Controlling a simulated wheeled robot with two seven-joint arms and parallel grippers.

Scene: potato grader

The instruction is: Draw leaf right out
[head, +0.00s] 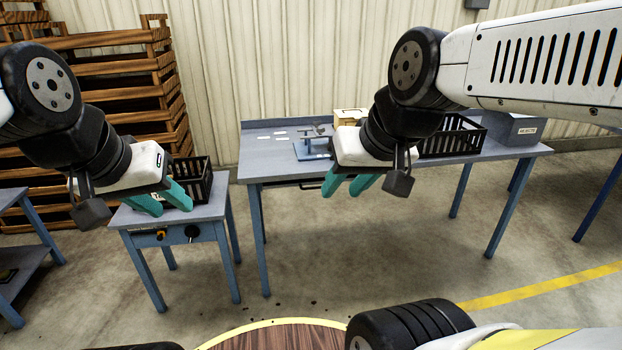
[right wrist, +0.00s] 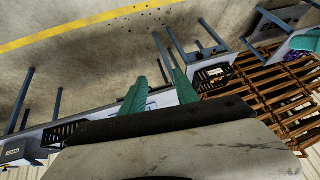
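The blue-grey worktable (head: 270,170) stands ahead. Under its front edge is a dark bar handle (head: 308,185), partly behind my right gripper; I cannot make out a leaf panel clearly. My right gripper (head: 345,190) has its two teal fingers apart, with nothing between them, and appears in front of the table edge. Its fingers also show in the right wrist view (right wrist: 157,83). Whether it touches the handle cannot be told. My left gripper (head: 168,203) is open and empty, in front of the small blue table (head: 120,217) at the left.
A black crate (head: 203,165) stands on the small table, which has knobs on its front. The worktable bears a small fixture (head: 315,148), another black crate (head: 470,142) and a grey box (head: 515,128). Wooden crates (head: 120,75) are stacked at the left. The floor before the worktable is clear.

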